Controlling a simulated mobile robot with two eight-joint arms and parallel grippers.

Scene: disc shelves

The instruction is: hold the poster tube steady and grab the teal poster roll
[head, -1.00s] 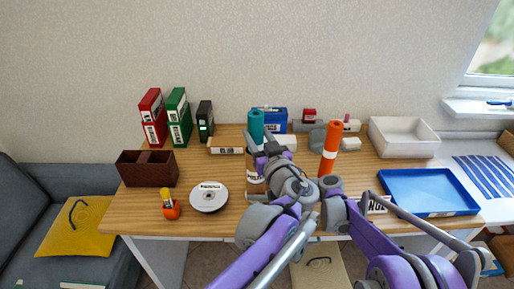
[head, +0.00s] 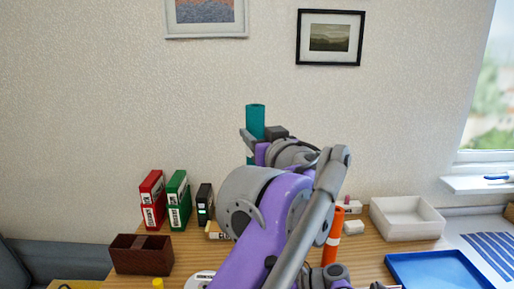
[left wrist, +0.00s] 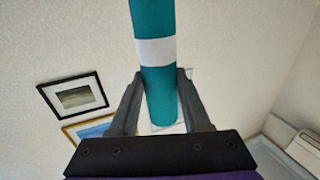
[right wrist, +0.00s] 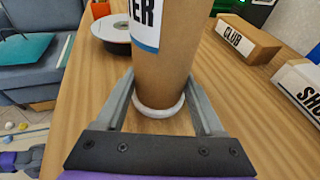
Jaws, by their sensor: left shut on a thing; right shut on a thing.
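The teal poster roll (head: 255,122) stands upright in the air, well above the desk. In the left wrist view the teal roll (left wrist: 160,98), with a white band, is between the fingers of my left gripper (left wrist: 160,76), which is shut on it. The brown cardboard poster tube (right wrist: 163,62) stands on the wooden desk, its white base ring (right wrist: 158,107) at the bottom. My right gripper (right wrist: 160,80) is shut around the tube low down, near that ring. In the head view my left arm hides the tube and right gripper.
An orange roll (head: 333,240) stands right of my left arm. Red and green binders (head: 177,203), a brown box (head: 141,258), a white bin (head: 405,219) and a blue tray (head: 440,272) are on the desk. A block marked CLUB (right wrist: 243,40) lies near the tube.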

